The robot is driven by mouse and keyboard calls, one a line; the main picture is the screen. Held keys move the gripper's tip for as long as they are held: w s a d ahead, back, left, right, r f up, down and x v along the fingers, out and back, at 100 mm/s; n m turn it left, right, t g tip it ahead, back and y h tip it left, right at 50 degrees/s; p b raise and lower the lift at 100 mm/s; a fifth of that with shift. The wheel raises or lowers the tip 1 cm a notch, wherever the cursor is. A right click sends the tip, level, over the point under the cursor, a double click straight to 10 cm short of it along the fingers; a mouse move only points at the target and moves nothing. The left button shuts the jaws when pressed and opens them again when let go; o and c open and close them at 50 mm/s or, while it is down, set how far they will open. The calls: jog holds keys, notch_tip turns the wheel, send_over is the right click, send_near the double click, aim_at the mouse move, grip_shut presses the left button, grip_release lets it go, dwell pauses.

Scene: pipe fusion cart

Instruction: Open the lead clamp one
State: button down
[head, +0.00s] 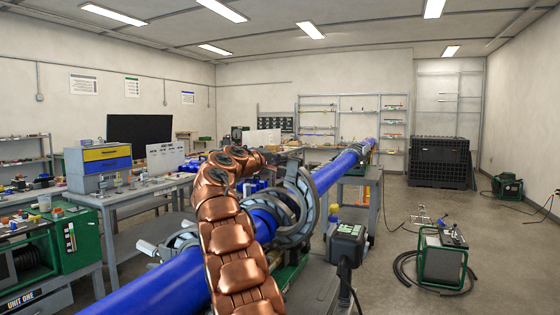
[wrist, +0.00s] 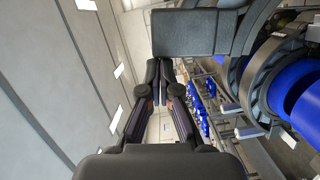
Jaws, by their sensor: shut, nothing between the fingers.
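Grey ring clamps (head: 308,207) sit around the long blue pipe (head: 150,285) at the middle of the head view, just right of my copper arm. I cannot tell which one is lead clamp one. In the wrist view, dark curved clamp parts (wrist: 262,75) and the blue pipe (wrist: 303,100) are at the right. A dark grey block (wrist: 185,32) lies across the top, just past my fingertips. My gripper (wrist: 165,64) is shut and empty. Whether its tips touch the block is unclear. In the head view my arm hides the gripper and part of the clamps.
A grey control box (head: 347,242) stands right of the clamps. A workbench (head: 130,195) with a blue and yellow drawer unit is at the left, near a green machine (head: 75,235). A green generator (head: 442,262) with a hose is on the floor, right. Floor between is mostly open.

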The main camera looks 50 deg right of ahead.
jog(key=a, duration=1.2)
jog(key=shift+s+r, duration=0.2)
jog(key=shift+s, duration=0.05)
jog(key=s+a+f+y+p, duration=0.1)
jog(key=s+a+f+y, duration=0.5)
jog(key=s+a+f, duration=0.5)
jog(key=s+a+f+y+p, duration=0.1)
jog(key=s+a+f+y, duration=0.55)
jog(key=a+f, duration=0.7)
jog(key=s+a+f+g+y, duration=0.1)
jog(key=s+a+f+y, duration=0.1)
jog(key=s+a+f, duration=0.4)
jog(key=s+a+f+n+g+y, duration=0.1)
jog(key=s+a+f+y, duration=0.2)
jog(key=s+a, duration=1.1)
notch_tip(320, 180, down, 4)
jog(key=shift+s+a+r, duration=0.15)
jog(key=shift+s+r, duration=0.05)
